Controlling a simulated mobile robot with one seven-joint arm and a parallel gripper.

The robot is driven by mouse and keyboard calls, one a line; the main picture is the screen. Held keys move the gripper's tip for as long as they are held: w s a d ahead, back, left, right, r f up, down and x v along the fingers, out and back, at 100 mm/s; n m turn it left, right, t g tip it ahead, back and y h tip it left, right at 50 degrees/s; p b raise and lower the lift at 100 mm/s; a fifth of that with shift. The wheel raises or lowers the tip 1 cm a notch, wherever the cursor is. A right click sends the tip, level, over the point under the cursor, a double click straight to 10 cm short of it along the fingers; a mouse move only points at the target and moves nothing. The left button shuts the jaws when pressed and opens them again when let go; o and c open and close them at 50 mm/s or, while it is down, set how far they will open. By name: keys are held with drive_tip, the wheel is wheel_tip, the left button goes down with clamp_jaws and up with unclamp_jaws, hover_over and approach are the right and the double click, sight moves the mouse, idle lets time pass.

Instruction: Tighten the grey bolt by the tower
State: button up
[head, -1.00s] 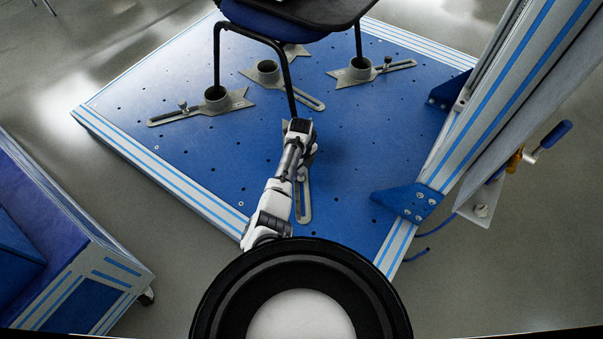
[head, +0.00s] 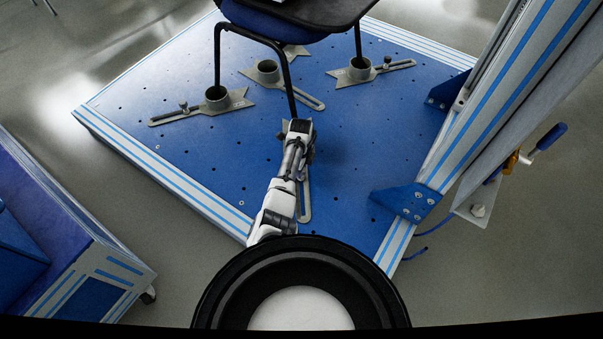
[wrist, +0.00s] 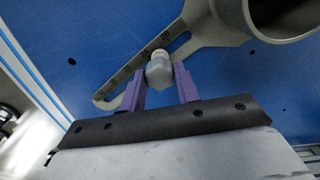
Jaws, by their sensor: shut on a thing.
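A grey bolt (wrist: 159,70) stands in the slot of a grey slotted clamp plate (wrist: 118,88) in the wrist view. My gripper (wrist: 161,77) has its two purple fingers on either side of the bolt's head and is shut on it. In the head view my gripper (head: 298,130) is over the near clamp plate (head: 304,204), and the bolt there is hidden beneath it. The tower (head: 478,120), a tall grey and blue-striped profile, stands to the right at the platform's edge.
Other clamp plates with cups hold the chair legs, at the left (head: 215,98) and right (head: 360,68). The chair (head: 290,15) overhangs the back of the blue platform (head: 200,160). A blue cabinet (head: 70,240) stands at left. The platform between my gripper and the tower is clear.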

drive_tip(key=m, duration=0.4)
drive_tip(key=m, duration=0.4)
idle(0.4)
drive_tip(key=shift+m, duration=2)
